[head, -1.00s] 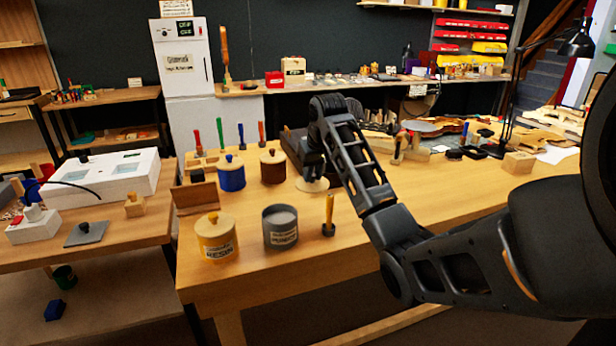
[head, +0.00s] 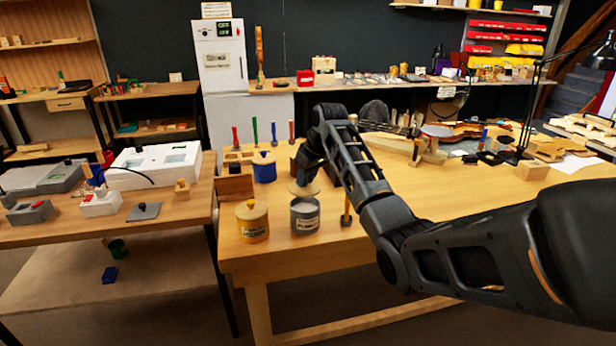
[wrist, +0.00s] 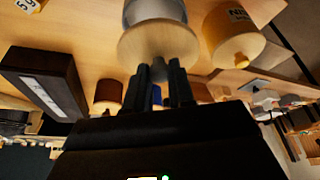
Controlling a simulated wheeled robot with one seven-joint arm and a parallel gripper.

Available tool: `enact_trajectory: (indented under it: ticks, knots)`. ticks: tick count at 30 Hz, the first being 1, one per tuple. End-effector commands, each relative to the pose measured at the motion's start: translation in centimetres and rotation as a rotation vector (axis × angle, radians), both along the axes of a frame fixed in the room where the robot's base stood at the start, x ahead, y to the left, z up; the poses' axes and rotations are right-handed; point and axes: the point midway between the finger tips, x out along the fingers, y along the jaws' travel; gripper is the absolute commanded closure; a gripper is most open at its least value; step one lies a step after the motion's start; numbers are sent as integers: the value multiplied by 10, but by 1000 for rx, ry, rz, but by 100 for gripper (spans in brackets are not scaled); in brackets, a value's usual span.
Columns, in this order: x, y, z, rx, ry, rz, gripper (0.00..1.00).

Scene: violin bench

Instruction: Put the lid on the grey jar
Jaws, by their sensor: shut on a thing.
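The grey jar (head: 305,218) stands upright near the front edge of the wooden bench, with a label on its front. My gripper (head: 307,176) points down above it, shut on the pale wooden lid (head: 304,189). The lid is a round disc, roughly level, over the jar's mouth. I cannot tell whether it touches the rim. In the wrist view the gripper (wrist: 165,85) has its fingers together at the lid (wrist: 157,45), and the grey jar (wrist: 153,11) shows just beyond it.
A yellow lidded jar (head: 252,222) stands close on the left of the grey jar.

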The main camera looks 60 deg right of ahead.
Motion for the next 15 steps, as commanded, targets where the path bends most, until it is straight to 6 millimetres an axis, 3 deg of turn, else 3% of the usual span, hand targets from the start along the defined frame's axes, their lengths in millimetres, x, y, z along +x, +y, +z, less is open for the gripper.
enact_trajectory:
  ticks: [6, 15]
  knots:
    - [0, 0, -24, 0, 0, 0, 100]
    - [0, 0, -44, 0, 0, 0, 100]
